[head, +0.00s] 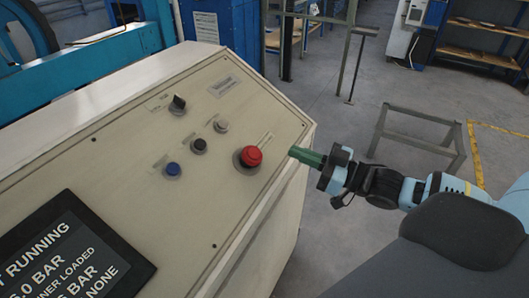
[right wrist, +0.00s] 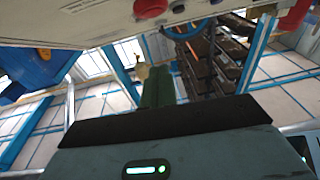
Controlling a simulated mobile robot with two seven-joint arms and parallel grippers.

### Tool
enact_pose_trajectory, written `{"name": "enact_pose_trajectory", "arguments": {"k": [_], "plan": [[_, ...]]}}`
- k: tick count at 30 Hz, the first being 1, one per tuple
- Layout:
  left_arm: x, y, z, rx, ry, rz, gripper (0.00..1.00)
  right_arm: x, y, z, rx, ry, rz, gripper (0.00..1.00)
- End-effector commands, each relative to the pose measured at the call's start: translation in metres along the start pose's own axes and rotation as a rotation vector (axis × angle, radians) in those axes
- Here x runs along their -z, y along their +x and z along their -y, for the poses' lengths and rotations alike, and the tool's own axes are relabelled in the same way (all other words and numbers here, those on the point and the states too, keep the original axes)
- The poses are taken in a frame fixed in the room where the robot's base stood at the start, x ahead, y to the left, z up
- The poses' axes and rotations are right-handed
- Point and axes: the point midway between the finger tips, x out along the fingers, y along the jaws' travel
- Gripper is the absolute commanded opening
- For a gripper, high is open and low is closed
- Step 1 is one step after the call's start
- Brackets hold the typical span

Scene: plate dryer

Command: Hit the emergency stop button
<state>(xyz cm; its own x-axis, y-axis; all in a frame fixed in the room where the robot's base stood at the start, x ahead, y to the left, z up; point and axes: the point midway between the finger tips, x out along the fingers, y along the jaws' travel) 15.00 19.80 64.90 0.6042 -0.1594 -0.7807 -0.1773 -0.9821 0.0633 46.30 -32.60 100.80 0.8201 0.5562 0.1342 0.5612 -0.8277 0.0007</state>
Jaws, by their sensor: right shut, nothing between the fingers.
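The emergency stop button (head: 251,156) is a red mushroom knob on a round base at the right end of the cream control panel (head: 110,165). In the right wrist view a red knob (right wrist: 150,8) shows at the top edge, partly cut off. My right gripper (head: 293,152) has green fingers, shut and empty. In the head view its tips point left at the button from just beyond the panel's right edge, with a gap between them. Its green fingers also show in the right wrist view (right wrist: 157,88). My left gripper is not in view.
A black selector switch (head: 178,103) and blue (head: 172,169), black (head: 199,145) and white (head: 221,126) buttons sit left of the red one. A dark display (head: 70,250) is at lower left. A grey metal frame (head: 420,135) stands on the floor behind my right arm.

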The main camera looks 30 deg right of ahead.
Motion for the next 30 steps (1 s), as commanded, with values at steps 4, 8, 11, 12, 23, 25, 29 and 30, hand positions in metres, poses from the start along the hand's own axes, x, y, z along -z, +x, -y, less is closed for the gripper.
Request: {"name": "enact_pose_trajectory", "arguments": {"k": [4,8,11,12,23,25,29,30], "plan": [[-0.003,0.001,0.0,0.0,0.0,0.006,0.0,0.0,0.014,-0.001,-0.001,0.0,-0.003,0.0],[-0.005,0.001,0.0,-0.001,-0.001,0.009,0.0,0.0,0.025,0.0,0.0,0.0,-0.002,0.0],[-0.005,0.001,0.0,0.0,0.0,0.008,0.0,0.0,0.035,-0.001,-0.001,0.0,-0.003,0.0],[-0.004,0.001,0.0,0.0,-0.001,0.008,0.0,0.001,0.039,-0.001,-0.001,0.0,-0.004,0.0],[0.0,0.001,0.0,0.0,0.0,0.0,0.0,0.001,0.075,0.0,0.0,0.0,-0.003,0.0],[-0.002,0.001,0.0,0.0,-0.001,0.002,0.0,-0.011,0.078,0.0,-0.002,0.003,0.001,0.0],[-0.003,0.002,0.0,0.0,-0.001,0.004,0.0,-0.027,0.081,0.0,-0.001,0.002,0.001,0.0],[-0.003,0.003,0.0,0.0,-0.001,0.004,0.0,-0.03,0.082,0.0,-0.001,0.003,0.001,0.0]]}}
